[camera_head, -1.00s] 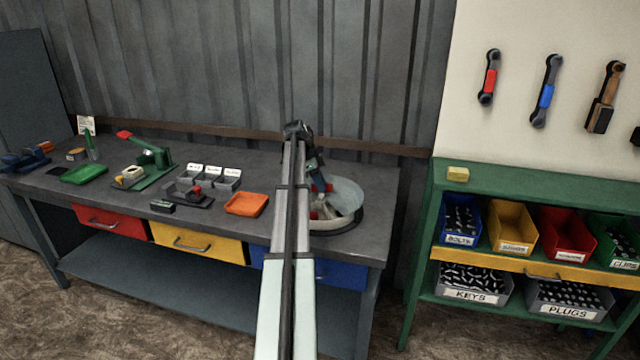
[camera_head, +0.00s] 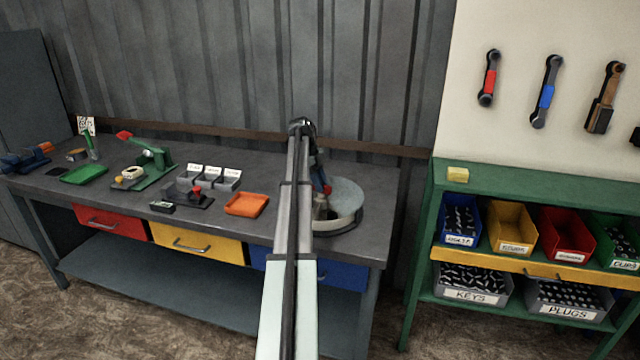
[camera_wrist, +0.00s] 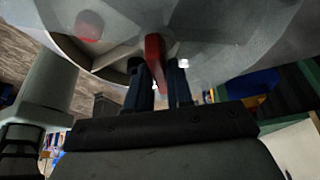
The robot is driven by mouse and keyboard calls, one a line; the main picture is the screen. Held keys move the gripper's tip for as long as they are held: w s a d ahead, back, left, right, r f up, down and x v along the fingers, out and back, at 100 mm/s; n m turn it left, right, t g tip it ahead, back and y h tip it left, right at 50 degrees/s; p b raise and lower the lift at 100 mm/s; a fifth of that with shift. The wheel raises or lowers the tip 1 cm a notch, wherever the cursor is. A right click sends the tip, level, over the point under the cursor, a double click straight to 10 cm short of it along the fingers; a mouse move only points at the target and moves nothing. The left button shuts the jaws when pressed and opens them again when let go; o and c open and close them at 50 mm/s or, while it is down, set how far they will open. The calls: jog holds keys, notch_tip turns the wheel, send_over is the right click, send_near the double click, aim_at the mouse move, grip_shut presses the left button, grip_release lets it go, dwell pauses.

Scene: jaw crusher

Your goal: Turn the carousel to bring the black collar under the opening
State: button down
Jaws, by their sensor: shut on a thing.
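The carousel (camera_head: 346,198) is a round pale drum with a grey-white top at the right end of the bench. A dark wedge-shaped gap shows in its front left part, beside my arm. My gripper (camera_head: 323,184) is at its top, partly hidden by my arm. In the wrist view, the two dark fingers of my gripper (camera_wrist: 161,82) are shut on a red handle (camera_wrist: 154,58) at the pale disc (camera_wrist: 225,30). An open wedge shows left of the handle. I cannot make out the black collar.
An orange tray (camera_head: 246,204) and grey labelled bins (camera_head: 209,178) stand left of the carousel. A green lever press (camera_head: 152,160) is farther left. The green shelf (camera_head: 500,175) with bins stands apart on the right. Bare bench top lies behind the trays.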

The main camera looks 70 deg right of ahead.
jog(key=shift+d+m+y, duration=0.1)
jog(key=shift+m+y, duration=0.2)
jog(key=shift+m, duration=0.8)
jog(key=shift+m+t, duration=0.3)
jog(key=shift+m, duration=0.2)
jog(key=c, duration=1.1)
grip_release()
